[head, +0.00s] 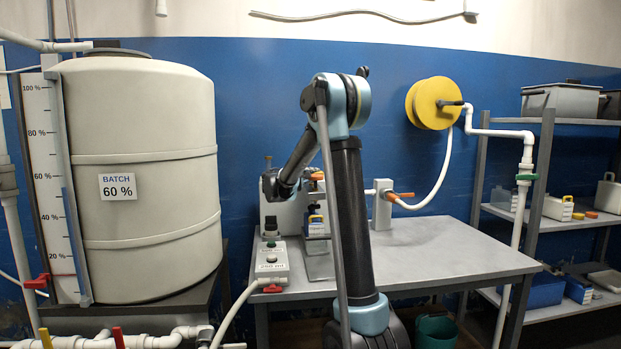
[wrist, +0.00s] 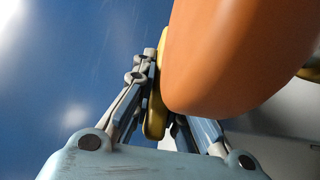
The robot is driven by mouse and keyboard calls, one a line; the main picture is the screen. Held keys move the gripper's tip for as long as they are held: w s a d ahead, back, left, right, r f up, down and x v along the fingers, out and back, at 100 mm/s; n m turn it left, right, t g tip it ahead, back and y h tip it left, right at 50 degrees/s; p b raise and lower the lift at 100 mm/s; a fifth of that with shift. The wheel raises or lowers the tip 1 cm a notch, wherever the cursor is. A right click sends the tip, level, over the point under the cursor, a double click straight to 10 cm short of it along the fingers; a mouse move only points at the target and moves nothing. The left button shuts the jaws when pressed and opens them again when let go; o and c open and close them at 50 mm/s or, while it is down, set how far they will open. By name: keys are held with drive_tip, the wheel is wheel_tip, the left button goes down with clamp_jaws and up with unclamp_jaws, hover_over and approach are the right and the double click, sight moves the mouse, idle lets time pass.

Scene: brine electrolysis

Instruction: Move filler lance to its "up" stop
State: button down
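The filling stand (head: 290,215) is on the bench's left side, with an orange handle (head: 317,176) and a small brass-coloured upright piece (head: 268,161) by its top. I cannot tell for certain which part is the lance. My gripper (head: 270,184) is at the stand's upper left in the head view, small and dark there. In the wrist view a yellow piece (wrist: 155,112) lies between the fingers of my gripper (wrist: 160,95), close against the left one. A large orange rounded part (wrist: 225,55) hides most of the right finger, so its contact is hidden.
A large batch tank (head: 140,180) is at left. A white post with an orange lever (head: 400,195) and hose is right of my arm. The bench's right half (head: 470,250) is clear.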

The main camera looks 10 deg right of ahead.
drive_tip(key=shift+r, duration=2.25)
drive_tip(key=c, duration=1.6)
unclamp_jaws()
drive_tip(key=v, duration=1.2)
